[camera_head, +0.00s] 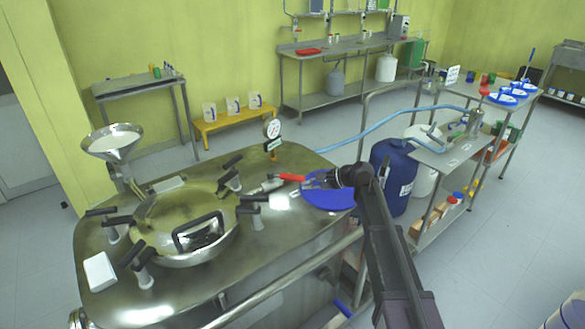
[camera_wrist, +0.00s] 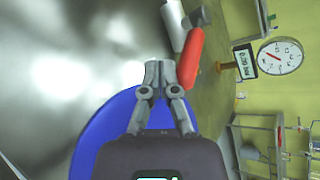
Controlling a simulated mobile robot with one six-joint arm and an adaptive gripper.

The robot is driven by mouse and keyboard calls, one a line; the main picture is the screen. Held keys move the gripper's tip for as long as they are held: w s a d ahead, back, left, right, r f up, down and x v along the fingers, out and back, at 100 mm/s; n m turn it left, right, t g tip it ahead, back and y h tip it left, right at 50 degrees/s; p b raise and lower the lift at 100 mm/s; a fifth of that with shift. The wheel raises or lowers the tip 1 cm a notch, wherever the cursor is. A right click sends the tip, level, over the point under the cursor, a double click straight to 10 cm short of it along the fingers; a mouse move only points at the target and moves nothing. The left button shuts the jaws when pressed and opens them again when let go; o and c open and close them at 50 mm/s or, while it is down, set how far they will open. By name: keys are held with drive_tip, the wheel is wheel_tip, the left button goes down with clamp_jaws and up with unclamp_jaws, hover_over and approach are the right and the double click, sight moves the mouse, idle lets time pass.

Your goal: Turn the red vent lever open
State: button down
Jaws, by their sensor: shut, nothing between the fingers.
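The red vent lever (camera_head: 292,177) sits on a short metal valve (camera_head: 266,185) on top of the steel reactor (camera_head: 290,215), to the right of the round hatch. In the wrist view the red lever (camera_wrist: 191,58) is just right of my gripper's fingertips. My gripper (camera_head: 308,180) reaches in from the right at the lever's outer end. In the wrist view my gripper (camera_wrist: 160,70) is shut with nothing between its fingers. The fingertips are beside the lever; whether they touch it I cannot tell.
A pressure gauge (camera_head: 272,128) with a small display stands behind the valve. The hatch (camera_head: 185,225) with black-handled clamps is on the left, beside a steel funnel (camera_head: 112,142). A blue drum (camera_head: 393,176) stands right of the reactor.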

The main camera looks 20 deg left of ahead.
drive_tip(key=s+r+n+h+p, duration=0.1)
drive_tip(key=r+n+p, duration=0.1)
drive_tip(key=n, duration=0.1)
drive_tip(key=n+t+h+p, duration=0.4)
drive_tip(key=n+h+p, duration=0.3)
drive_tip(key=n+p, duration=1.2)
approach(286, 177)
drive_tip(key=s+d+r+n+b, duration=0.3)
drive_tip(key=s+r, duration=0.1)
drive_tip(key=s, duration=0.1)
drive_tip(key=shift+s+f, duration=0.2)
drive_tip(key=shift+s, duration=0.05)
drive_tip(key=shift+a+f, duration=0.1)
drive_tip(key=shift+w+a+f+b, duration=0.65)
drive_tip(key=shift+w+f+b, duration=0.5)
drive_tip(key=shift+f+b, duration=0.6)
drive_tip(key=shift+w+a+f+b, duration=0.65)
drive_tip(key=shift+w+f+b, duration=0.5)
drive_tip(key=shift+f+b, duration=0.55)
drive_tip(key=shift+w+a+f+b, duration=0.65)
drive_tip(key=shift+w+f+b, duration=0.5)
drive_tip(key=shift+f+b, duration=0.6)
drive_tip(key=shift+a+n, duration=0.2)
drive_tip(key=shift+n, duration=0.1)
